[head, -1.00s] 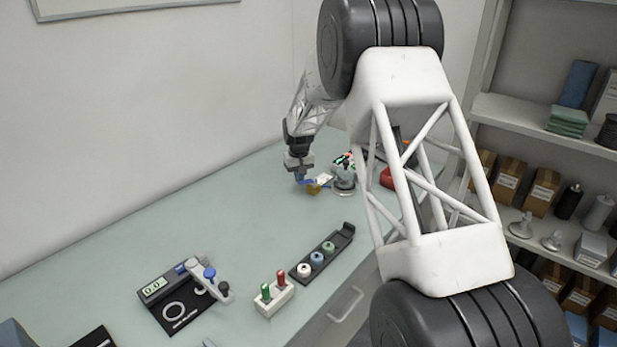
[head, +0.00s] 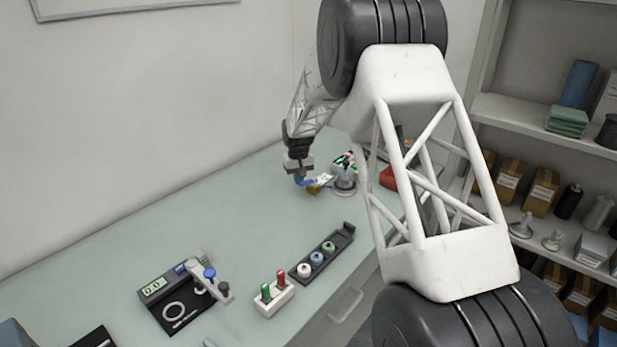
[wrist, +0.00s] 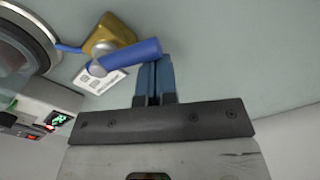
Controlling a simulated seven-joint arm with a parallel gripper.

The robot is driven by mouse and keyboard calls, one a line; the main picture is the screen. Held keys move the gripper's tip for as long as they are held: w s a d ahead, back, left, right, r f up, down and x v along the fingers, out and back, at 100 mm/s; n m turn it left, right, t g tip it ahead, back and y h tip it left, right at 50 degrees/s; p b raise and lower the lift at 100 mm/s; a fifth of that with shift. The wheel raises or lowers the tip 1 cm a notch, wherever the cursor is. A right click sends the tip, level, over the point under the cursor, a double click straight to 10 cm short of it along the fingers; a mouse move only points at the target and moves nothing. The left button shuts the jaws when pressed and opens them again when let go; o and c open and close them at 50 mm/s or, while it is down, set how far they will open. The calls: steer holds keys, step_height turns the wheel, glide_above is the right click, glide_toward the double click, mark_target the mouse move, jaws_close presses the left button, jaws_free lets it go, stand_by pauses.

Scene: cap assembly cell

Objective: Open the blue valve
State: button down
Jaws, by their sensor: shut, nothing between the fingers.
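The blue valve handle (wrist: 128,56) is a short blue bar on a brass valve body (wrist: 108,34) in the wrist view. In the head view the handle (head: 309,182) shows small beside the brass body (head: 317,188). A thin blue line runs from the body to a round metal-rimmed vessel (wrist: 38,35). My gripper (wrist: 155,66) is shut and empty, its blue fingertips close to the handle's right end. I cannot tell whether they touch it. In the head view my gripper (head: 301,182) is low over the bench at the valve's left.
A white label (wrist: 100,80) lies by the valve. A grey vessel (head: 345,178) stands right of it, with a red item (head: 388,178) beyond. The bench left of the valve is clear.

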steer(key=shift+s, duration=0.85)
stand_by(0.3)
steer(key=shift+w, duration=0.25)
steer(key=shift+r, duration=0.2)
step_height(320, 180, up, 8)
steer(key=shift+f, duration=0.15)
stand_by(1.3)
